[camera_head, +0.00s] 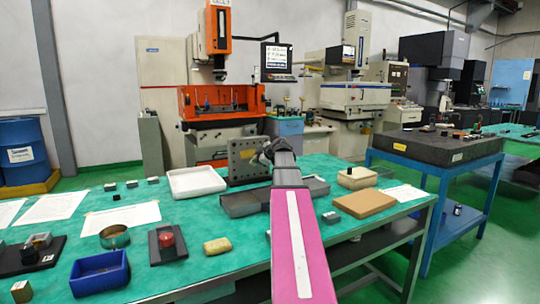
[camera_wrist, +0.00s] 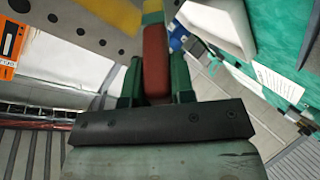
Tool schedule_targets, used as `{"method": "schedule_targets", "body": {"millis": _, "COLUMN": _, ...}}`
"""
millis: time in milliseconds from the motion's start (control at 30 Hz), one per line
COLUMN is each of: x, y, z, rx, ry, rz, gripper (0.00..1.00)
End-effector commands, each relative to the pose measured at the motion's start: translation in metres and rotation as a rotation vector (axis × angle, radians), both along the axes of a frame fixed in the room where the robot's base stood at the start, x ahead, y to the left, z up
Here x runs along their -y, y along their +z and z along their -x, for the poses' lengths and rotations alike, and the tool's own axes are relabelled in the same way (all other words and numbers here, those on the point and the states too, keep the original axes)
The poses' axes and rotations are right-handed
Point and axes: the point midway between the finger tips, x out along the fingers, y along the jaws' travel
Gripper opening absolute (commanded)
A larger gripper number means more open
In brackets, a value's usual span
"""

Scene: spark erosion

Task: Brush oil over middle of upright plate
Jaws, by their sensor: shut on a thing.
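The upright plate (camera_head: 243,160) is grey with holes and stands towards the back of the teal table. In the wrist view the plate (camera_wrist: 68,32) fills the upper left, with a yellow band (camera_wrist: 112,14) across its face. My gripper (camera_wrist: 155,78) is shut on the red-brown handle of a brush (camera_wrist: 155,60). A yellow part of the brush shows beyond the handle. The bristle end is cut off at the top edge, so I cannot tell whether it touches the plate. In the head view my gripper (camera_head: 272,151) is just right of the plate, and the brush is hidden.
A blue-framed stand (camera_head: 425,163) is at the right.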

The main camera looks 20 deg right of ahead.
Motion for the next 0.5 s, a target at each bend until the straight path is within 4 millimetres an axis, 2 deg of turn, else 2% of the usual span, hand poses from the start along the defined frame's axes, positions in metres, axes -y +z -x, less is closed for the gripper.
{"method": "schedule_targets", "body": {"millis": 33, "x": -0.013, "y": -0.003, "z": 0.001, "rx": 0.001, "ry": 0.003, "rz": 0.001, "gripper": 0.00}}
{"method": "schedule_targets", "body": {"millis": 200, "x": -0.033, "y": -0.008, "z": -0.002, "rx": 0.002, "ry": 0.001, "rz": 0.000, "gripper": 0.00}}
{"method": "schedule_targets", "body": {"millis": 500, "x": -0.034, "y": -0.008, "z": -0.015, "rx": 0.002, "ry": 0.000, "rz": 0.000, "gripper": 0.00}}
